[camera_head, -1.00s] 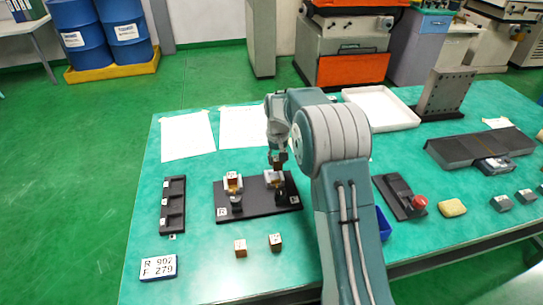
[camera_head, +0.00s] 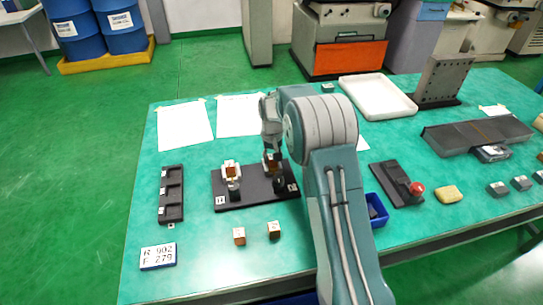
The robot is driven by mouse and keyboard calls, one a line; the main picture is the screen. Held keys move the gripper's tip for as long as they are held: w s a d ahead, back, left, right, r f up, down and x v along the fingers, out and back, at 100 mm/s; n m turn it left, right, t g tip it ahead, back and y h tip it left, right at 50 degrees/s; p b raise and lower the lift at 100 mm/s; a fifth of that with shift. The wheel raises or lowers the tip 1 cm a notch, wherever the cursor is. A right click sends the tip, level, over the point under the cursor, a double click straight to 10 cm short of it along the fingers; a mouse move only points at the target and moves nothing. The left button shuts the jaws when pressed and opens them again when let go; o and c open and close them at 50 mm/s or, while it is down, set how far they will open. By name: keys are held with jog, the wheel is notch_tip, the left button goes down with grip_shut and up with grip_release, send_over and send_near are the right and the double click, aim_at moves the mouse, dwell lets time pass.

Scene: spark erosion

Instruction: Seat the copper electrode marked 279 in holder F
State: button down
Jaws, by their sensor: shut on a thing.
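A dark base plate (camera_head: 256,193) on the green table carries two holders. The left holder (camera_head: 234,190) has a copper block (camera_head: 231,172) in it. The right holder (camera_head: 279,184) has a label at its side that I take as F, though it is small. My gripper (camera_head: 272,156) points down over the right holder and is shut on a copper electrode (camera_head: 271,167). The electrode is at the holder's mouth; I cannot tell whether it is fully down. Its marking is not readable.
A white card (camera_head: 158,257) reads R 902, F 279. Two loose copper blocks (camera_head: 239,236) (camera_head: 274,230) lie in front of the plate. A black slotted rack (camera_head: 172,212) lies left. A blue bin (camera_head: 383,222) stands right of my arm. Paper sheets (camera_head: 185,127) lie behind.

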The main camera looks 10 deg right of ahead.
jog(key=shift+a, duration=0.2)
jog(key=shift+d, duration=0.15)
jog(key=shift+c, duration=1.3)
grip_release()
jog(key=shift+f, duration=0.1)
notch_tip(320, 180, up, 12)
